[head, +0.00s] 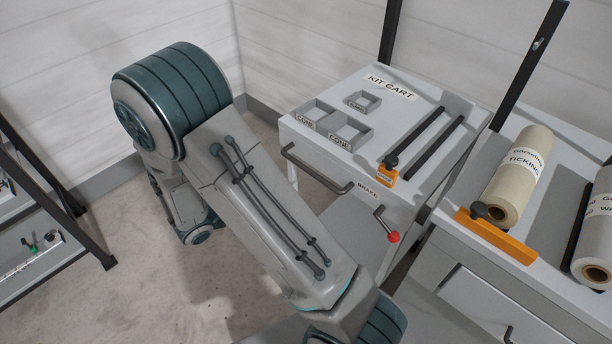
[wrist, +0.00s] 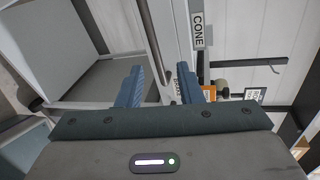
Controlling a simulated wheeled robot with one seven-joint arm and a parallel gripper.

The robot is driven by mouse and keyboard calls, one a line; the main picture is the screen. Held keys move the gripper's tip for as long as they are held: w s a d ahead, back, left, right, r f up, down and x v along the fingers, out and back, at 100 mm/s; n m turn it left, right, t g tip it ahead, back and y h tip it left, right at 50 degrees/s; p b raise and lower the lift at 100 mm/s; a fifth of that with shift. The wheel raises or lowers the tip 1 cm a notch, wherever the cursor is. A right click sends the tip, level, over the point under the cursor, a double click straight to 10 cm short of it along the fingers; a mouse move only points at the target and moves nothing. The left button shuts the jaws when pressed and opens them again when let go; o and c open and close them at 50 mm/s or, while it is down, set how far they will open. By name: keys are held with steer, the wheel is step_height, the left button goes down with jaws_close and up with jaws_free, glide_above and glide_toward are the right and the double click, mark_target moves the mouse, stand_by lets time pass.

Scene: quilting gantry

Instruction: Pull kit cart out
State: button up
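The kit cart (head: 345,158) is a light grey cart with a "KIT CART" label on top. A dark bar handle (head: 318,170) runs across its front face. A brake lever with a red knob (head: 393,237) sits right of the "BRAKE" label. In the wrist view, my gripper (wrist: 173,78) is open, its two blue fingers apart. A long bar, seemingly the handle (wrist: 153,40), runs between the fingers in the picture; I cannot tell whether they touch it. The cart's "CONE" label (wrist: 197,30) shows just beyond. My gripper is hidden in the head view.
A counter (head: 550,225) with fabric rolls (head: 518,175) and an orange stop stands close to the cart's right. A dark-framed shelf (head: 45,265) stands at the left. The concrete floor (head: 140,290) between is clear. White walls close off the back.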

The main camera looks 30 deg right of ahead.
mark_target(306, 167)
steer(key=w+d+f, duration=0.1)
steer(key=w+d, duration=0.1)
steer(key=d, duration=0.2)
steer(key=w+d+f+n, duration=0.1)
steer(key=d+f, duration=0.1)
steer(key=d, duration=0.2)
steer(key=w+d+f+n+t, duration=0.1)
steer(key=w+d, duration=0.1)
steer(key=d, duration=0.1)
steer(key=shift+w+d+f+b, duration=0.3)
steer(key=shift+d, duration=0.1)
jaws_close()
